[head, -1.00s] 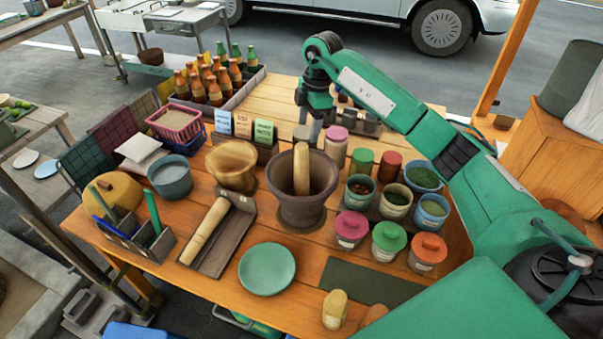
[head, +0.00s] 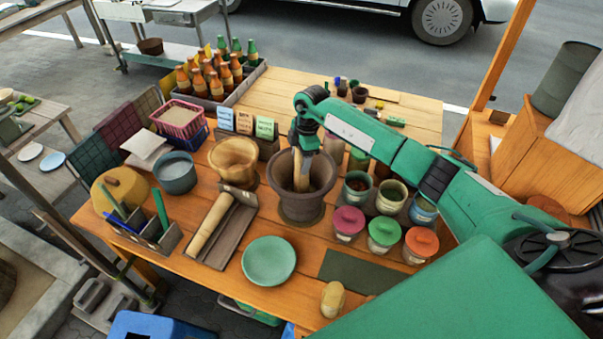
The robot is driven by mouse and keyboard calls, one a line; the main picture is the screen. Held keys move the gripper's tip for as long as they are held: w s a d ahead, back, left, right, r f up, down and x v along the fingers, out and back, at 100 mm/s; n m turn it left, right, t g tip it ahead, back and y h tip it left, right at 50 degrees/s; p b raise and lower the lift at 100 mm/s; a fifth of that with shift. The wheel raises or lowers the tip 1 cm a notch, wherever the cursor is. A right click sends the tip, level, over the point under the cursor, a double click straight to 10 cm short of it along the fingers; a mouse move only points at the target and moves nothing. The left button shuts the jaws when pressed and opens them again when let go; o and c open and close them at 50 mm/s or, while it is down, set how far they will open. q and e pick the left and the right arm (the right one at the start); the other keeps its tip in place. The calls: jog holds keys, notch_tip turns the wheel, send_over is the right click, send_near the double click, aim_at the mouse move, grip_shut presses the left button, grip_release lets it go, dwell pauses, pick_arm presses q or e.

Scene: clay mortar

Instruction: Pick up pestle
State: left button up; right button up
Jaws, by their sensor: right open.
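A wooden pestle (head: 298,172) stands nearly upright in the dark clay mortar (head: 301,207), near the middle of the wooden table. My right gripper (head: 306,152) points down at the pestle's upper end, over the mortar's mouth. Its jaws are open, and the pestle's top is partly hidden behind them. I cannot tell whether the fingers touch the pestle. My left gripper is not in view.
A wooden bowl (head: 234,160) stands left of the mortar, and a green plate (head: 269,261) lies in front. Several lidded jars and pots, such as a pink-lidded jar (head: 348,222), crowd the right. A tray (head: 238,236) holds a wooden roller.

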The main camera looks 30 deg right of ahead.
grip_shut()
dwell(0.4)
notch_tip(320, 180, up, 20)
jog(key=b, duration=0.6)
jog(key=shift+b, duration=0.4)
